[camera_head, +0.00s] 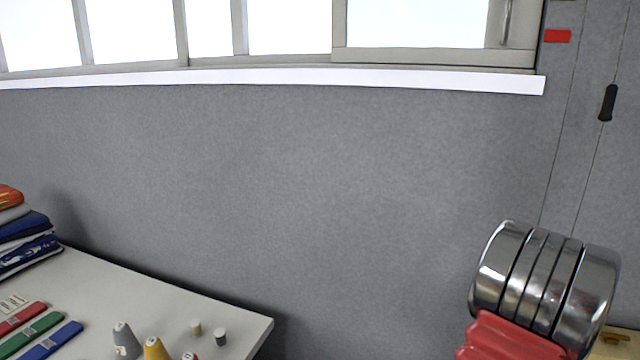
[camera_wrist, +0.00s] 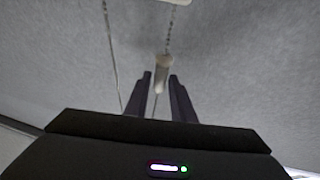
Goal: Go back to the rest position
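My gripper (camera_wrist: 160,78) shows in the wrist view with its two dark fingers apart and nothing held between them. Behind the gap, a pale cord pull (camera_wrist: 163,68) hangs on a beaded cord in front of the grey wall. It looks to be beyond the fingertips, but its distance is hard to tell. My gripper is not visible in the head view. The cloth table (camera_head: 190,305) is at the lower left of the head view, and my gripper is not over any object on it.
On the table are a folded cloth stack (camera_head: 25,245), red, green (camera_head: 35,333) and blue (camera_head: 52,340) bars, a grey cone (camera_head: 125,338), a yellow cone (camera_head: 156,348) and small pegs (camera_head: 220,337). A dark cord pull (camera_head: 608,102) hangs at right. A window (camera_head: 290,71) is above.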

